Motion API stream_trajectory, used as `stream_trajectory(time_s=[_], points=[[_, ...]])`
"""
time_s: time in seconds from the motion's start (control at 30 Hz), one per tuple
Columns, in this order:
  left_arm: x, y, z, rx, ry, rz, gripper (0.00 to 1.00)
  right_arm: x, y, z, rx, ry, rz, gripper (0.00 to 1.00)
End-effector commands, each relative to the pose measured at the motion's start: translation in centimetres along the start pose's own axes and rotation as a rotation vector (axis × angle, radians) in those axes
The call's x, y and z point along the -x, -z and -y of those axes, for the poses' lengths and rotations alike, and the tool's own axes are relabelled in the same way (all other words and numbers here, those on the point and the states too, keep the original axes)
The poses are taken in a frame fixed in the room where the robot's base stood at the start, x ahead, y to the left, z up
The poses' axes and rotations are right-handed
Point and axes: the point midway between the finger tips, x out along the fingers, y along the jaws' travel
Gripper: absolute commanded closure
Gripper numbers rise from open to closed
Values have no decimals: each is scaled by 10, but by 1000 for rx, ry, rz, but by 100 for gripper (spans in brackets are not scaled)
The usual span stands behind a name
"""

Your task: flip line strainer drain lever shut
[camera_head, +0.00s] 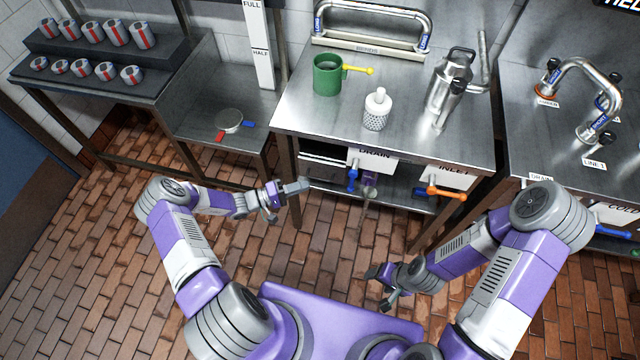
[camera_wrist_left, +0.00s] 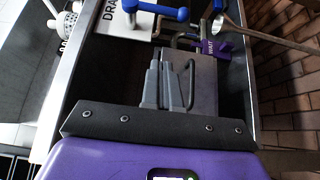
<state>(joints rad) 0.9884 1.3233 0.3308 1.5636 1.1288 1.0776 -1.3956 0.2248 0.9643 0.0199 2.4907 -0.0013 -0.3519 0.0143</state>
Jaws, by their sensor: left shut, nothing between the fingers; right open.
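A blue lever (camera_head: 352,178) hangs below the DRAIN sign (camera_head: 376,158) at the front edge of the middle steel table. It also shows at the top of the left wrist view (camera_wrist_left: 160,12), beside the sign. A purple tag (camera_head: 369,181) hangs just right of it. A steel Y-shaped body (camera_head: 450,85), possibly the strainer, stands on the table. My left gripper (camera_head: 297,187) is shut and empty, left of the blue lever and apart from it. My right gripper (camera_head: 380,287) is open and empty, low over the floor in front of the table.
An orange lever (camera_head: 447,193) sits under the INLET sign (camera_head: 450,176) to the right. A green cup (camera_head: 327,75) and a white perforated cylinder (camera_head: 377,108) stand on the table. A side shelf (camera_head: 212,105) is at left. The brick floor in front is clear.

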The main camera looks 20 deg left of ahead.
Motion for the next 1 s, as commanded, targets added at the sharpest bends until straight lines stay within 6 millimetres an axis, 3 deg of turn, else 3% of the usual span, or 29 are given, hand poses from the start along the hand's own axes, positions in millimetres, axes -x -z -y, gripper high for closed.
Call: stream_trajectory(time_s=[0.47, 0.7, 1.0], points=[[-96, -2, 2, 2, -1, 4, 100, -13, 1, -5, 0, 0, 0, 33], [-116, -25, 0, 2, 1, 3, 100, -13, 0, -5, 0, 0, 0, 33], [-120, -29, 0, 1, 1, 1, 100, -13, 1, -5, 0, 0, 0, 33]])
